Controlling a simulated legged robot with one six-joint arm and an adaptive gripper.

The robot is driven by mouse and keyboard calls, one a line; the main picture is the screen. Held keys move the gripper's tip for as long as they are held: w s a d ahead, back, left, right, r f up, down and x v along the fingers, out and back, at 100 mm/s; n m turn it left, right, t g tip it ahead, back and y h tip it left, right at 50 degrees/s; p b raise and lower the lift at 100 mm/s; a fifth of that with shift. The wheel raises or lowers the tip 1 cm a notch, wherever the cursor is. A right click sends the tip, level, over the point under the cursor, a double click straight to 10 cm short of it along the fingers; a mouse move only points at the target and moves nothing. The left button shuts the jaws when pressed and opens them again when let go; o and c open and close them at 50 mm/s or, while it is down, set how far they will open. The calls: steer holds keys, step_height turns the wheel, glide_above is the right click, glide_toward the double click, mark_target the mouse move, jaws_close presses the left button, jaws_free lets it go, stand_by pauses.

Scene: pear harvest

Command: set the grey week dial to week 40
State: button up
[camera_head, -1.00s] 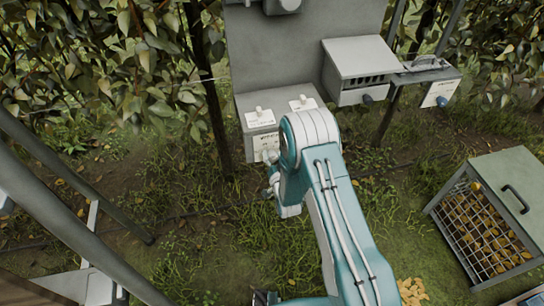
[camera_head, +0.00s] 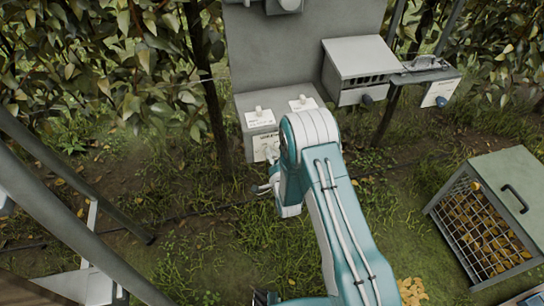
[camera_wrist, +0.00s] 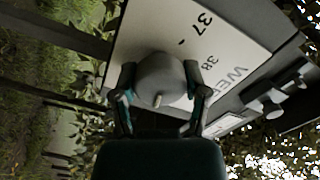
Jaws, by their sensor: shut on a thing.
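The grey week dial (camera_wrist: 160,72) is a round knob on a white plate (camera_wrist: 208,50) in the wrist view. The plate reads WEEK, with the numbers 37 and 38 visible; other numbers are hidden or out of view. A small pale mark (camera_wrist: 157,101) shows on the dial's lower edge in the picture. My gripper (camera_wrist: 160,84) has one finger on each side of the dial and is shut on it. In the head view my arm hides most of the plate on the front of the grey control box (camera_head: 262,142), and the dial cannot be made out.
Two small switches (camera_head: 259,111) stand on top of the control box. A grey louvred box (camera_head: 362,62) and a labelled box with a blue knob (camera_head: 441,101) sit to the right. A mesh crate (camera_head: 515,195) of yellow fruit or leaves stands on the grass. A post (camera_head: 205,85) rises at the left.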

steer(key=shift+f, duration=0.15)
steer(key=o, duration=1.1)
steer(key=shift+o, duration=0.2)
steer(key=v, duration=1.2)
steer(key=shift+w, duration=0.1)
